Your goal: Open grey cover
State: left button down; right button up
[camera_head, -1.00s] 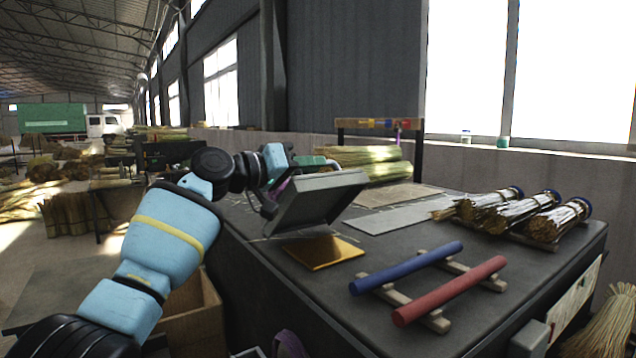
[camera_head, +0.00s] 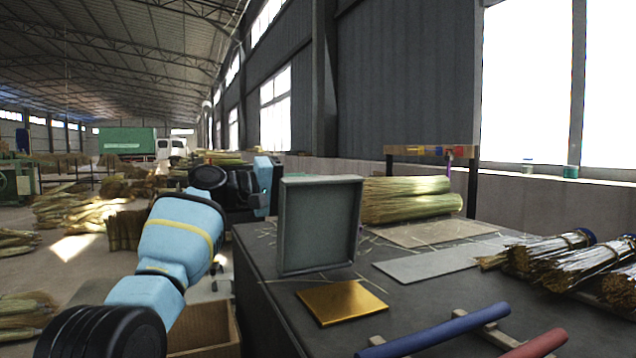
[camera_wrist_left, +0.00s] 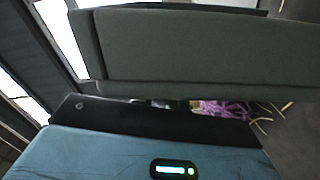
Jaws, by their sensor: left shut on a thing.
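The grey cover (camera_head: 318,225) is a shallow tray-like lid that stands nearly upright on the dark table, its hollow side facing me. My left gripper (camera_head: 272,190) is at the cover's left edge and shut on it; the fingers are mostly hidden behind the cover. In the left wrist view the cover (camera_wrist_left: 200,50) fills the upper part, close to the gripper body. A golden plate (camera_head: 342,302) lies flat on the table in front of the cover. My right gripper is out of view.
A blue rod (camera_head: 435,331) and a red rod (camera_head: 540,345) rest on wooden supports at the front right. A pale flat sheet (camera_head: 435,262) and straw bundles (camera_head: 410,200) lie behind. Bound bundles (camera_head: 560,255) lie at right. A wooden box (camera_head: 200,330) stands beside the table.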

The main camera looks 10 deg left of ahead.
pick_arm(q)
jog(key=shift+w+a+f+n, duration=0.15)
jog(key=shift+w+a+n, duration=0.25)
jog(key=shift+w, duration=0.15)
jog(key=c, duration=1.5)
grip_release()
jog(key=shift+o, duration=0.2)
jog(key=p+v, duration=0.1)
jog(key=v, duration=0.6)
jog(key=shift+s+a, duration=0.25)
jog(key=shift+a, duration=0.05)
jog(key=shift+f, duration=0.15)
